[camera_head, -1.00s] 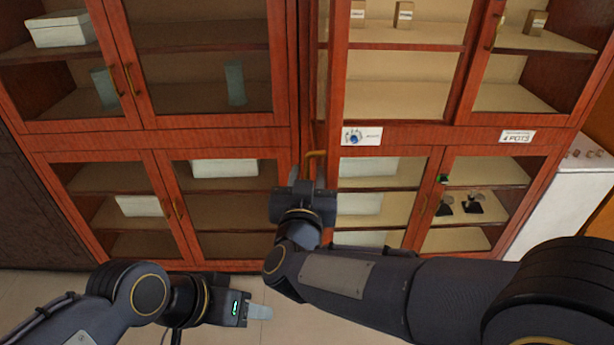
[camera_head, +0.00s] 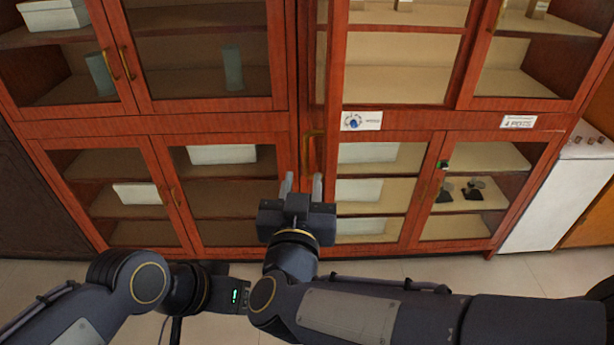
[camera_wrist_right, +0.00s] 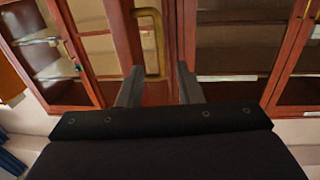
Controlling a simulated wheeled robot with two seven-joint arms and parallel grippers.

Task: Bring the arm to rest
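My right gripper (camera_head: 302,183) is in front of the wooden cabinet, just below a gold handle (camera_head: 307,153) on its middle upright. Its two fingers are apart with nothing between them. The right wrist view shows the open fingers (camera_wrist_right: 159,84) pointing at the cabinet, with the gold handle (camera_wrist_right: 161,42) beyond them; they look clear of it. My left gripper (camera_head: 235,297) is low in the head view, left of the right wrist. Its fingers are hidden behind the right arm.
The red-brown cabinet (camera_head: 220,127) with glass doors fills the background. White boxes (camera_head: 222,154) and small dark items (camera_head: 472,190) stand on its shelves. A white unit (camera_head: 545,205) stands at the right. Pale floor (camera_head: 425,268) shows in front.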

